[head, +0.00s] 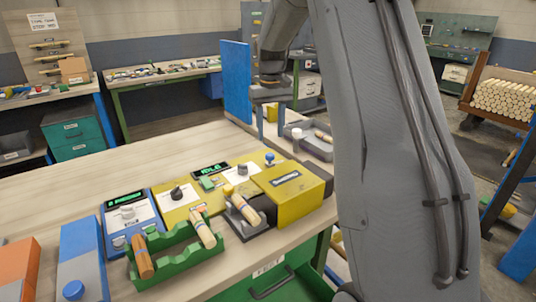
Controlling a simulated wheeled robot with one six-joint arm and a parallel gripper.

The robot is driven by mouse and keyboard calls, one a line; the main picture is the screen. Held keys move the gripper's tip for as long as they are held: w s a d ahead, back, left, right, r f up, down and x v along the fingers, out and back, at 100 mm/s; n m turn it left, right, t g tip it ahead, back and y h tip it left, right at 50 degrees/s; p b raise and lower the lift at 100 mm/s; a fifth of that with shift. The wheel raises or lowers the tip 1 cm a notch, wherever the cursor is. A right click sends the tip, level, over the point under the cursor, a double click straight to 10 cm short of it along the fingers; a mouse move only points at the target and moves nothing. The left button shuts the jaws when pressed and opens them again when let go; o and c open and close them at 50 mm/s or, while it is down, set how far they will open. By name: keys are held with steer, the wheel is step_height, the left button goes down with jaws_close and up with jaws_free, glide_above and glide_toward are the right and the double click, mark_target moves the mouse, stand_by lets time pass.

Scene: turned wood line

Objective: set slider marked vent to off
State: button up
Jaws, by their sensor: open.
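My gripper (271,128) hangs in the air over the far right part of the bench, fingers pointing down. Its two fingers are apart with nothing between them. A row of control units stands on the bench to its left and nearer. The blue control unit (146,220) has a green display. No slider marked vent can be picked out, as the labels are too small to read.
A green rack (168,272) holding turned wooden pieces stands in front of the units. A yellow box (298,196) is at their right end. A blue upright panel (236,82) stands near my gripper. A grey tray (318,148) lies to the right. My arm hides much of the right side.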

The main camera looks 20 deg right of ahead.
mark_target(270, 154)
steer(key=shift+f+p, duration=0.9)
steer(key=shift+f, duration=2.95)
